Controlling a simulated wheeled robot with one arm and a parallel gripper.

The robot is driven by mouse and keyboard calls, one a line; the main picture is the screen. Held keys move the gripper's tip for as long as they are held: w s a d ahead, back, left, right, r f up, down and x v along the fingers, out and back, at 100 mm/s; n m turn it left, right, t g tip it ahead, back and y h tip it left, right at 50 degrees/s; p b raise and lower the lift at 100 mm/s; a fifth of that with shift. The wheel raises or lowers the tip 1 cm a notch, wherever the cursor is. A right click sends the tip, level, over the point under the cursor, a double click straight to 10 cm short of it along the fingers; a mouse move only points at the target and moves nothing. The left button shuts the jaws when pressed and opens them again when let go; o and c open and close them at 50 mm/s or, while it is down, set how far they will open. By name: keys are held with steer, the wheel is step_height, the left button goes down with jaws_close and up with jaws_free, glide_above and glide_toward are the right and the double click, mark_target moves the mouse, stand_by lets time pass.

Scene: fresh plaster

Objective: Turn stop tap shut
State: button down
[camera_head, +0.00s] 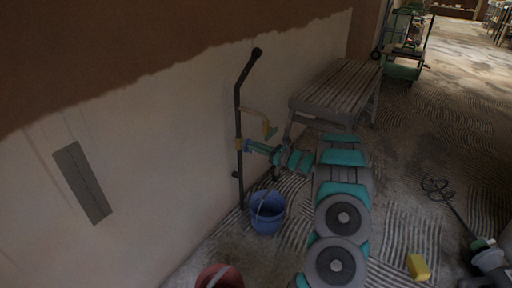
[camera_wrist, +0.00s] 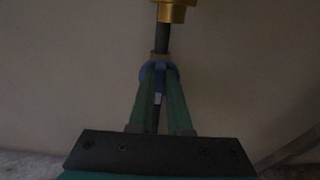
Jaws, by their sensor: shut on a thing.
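A dark upright pipe (camera_head: 239,110) runs along the plaster wall.
A blue bucket (camera_head: 267,212) stands on the floor below the pipe. A red bucket (camera_head: 219,277) is nearer, at the bottom edge. A slatted bench (camera_head: 337,88) stands behind my arm. A yellow block (camera_head: 418,267) and a mixing tool (camera_head: 455,212) lie right, with open floor beyond.

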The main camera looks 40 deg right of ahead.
steer(key=shift+f+m+b, duration=0.1)
steer(key=shift+m+b, duration=0.2)
steer(key=shift+b, duration=0.25)
steer(key=shift+f+m+p, duration=0.45)
steer(key=shift+m+p, duration=0.65)
steer(key=shift+m, duration=4.75)
steer(key=shift+f+m+p, duration=0.4)
steer(key=shift+m+p, duration=0.75)
steer(key=shift+m, duration=4.75)
steer(key=shift+f+m+p, duration=0.45)
steer(key=shift+m+p, duration=0.65)
steer(key=shift+m, duration=4.75)
steer(key=c, duration=0.9)
jaws_free()
steer(key=shift+o, duration=0.2)
steer(key=shift+s, duration=0.1)
